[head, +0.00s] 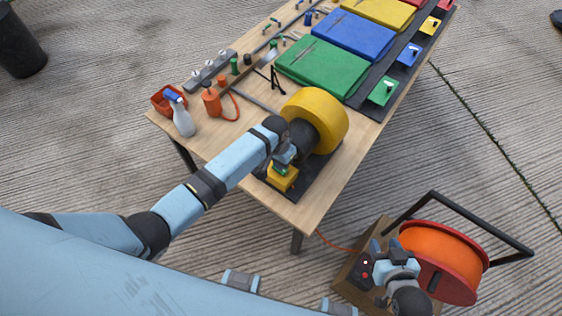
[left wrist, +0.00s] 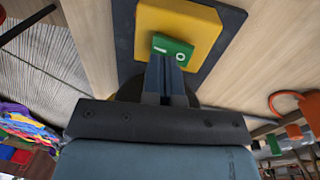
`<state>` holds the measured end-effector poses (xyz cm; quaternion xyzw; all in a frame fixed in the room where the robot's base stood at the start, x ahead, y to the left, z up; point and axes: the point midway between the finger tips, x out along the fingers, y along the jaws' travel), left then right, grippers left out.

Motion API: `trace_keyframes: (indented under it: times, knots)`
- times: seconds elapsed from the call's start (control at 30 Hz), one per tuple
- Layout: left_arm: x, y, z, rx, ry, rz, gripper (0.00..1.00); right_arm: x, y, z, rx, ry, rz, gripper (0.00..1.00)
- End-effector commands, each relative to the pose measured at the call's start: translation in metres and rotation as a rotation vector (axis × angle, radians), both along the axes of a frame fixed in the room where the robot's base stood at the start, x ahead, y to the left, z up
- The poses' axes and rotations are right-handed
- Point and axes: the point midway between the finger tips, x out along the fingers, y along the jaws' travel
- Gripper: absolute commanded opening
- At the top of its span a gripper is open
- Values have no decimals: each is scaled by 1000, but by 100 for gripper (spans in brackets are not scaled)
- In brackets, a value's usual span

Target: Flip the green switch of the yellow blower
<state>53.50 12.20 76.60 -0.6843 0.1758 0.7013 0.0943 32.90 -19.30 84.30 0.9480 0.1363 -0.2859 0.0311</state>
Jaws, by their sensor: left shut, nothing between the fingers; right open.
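The yellow blower (head: 330,110) stands on a black base plate near the table's front corner. Its yellow switch box (head: 283,181) sits on the plate's front part, partly hidden by my left gripper. In the left wrist view the green switch (left wrist: 173,48), marked with "I" and "O", sits on the yellow box (left wrist: 195,22). My left gripper (left wrist: 168,58) is shut and empty, its fingertips at the lower edge of the green switch; I cannot tell whether they touch it. My right gripper (head: 378,268) is open at the lower right, by the cable reel, away from the blower.
The wooden table (head: 225,180) also holds a spray bottle (head: 182,118), an orange bottle (head: 211,101) and folded green (head: 322,66) and blue (head: 353,35) pieces. The table's front left part is clear.

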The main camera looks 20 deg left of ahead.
Motion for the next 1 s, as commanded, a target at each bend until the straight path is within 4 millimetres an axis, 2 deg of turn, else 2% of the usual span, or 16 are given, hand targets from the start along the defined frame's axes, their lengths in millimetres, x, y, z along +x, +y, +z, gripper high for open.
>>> trace_keyframes:
  times: [0.03, 0.1, 0.17, 0.3, 0.5, 0.7, 1.0]
  knots:
    - [1, 0, 17, 0, 0, 1, 0, 0, 0, 19, 0, 0, 0, 43]
    - [1, 1, 27, 0, 0, 2, 0, 0, 0, 31, 0, -1, 0, 43]
    - [0, -2, 34, -1, -3, 0, 0, 0, 0, 24, 2, -6, 0, 43]
    - [-2, -7, 66, -1, -3, 0, 0, 0, 0, 22, 1, -4, 0, 43]
    - [-4, -13, 99, -1, -2, 1, 0, -1, 0, 18, -1, 3, 0, 43]
    - [-6, -15, 113, 0, 0, 2, 0, -1, 0, 17, -1, 4, 0, 43]
    - [-6, -15, 114, 0, 1, 2, 0, 0, 0, 20, 0, -1, 0, 43]
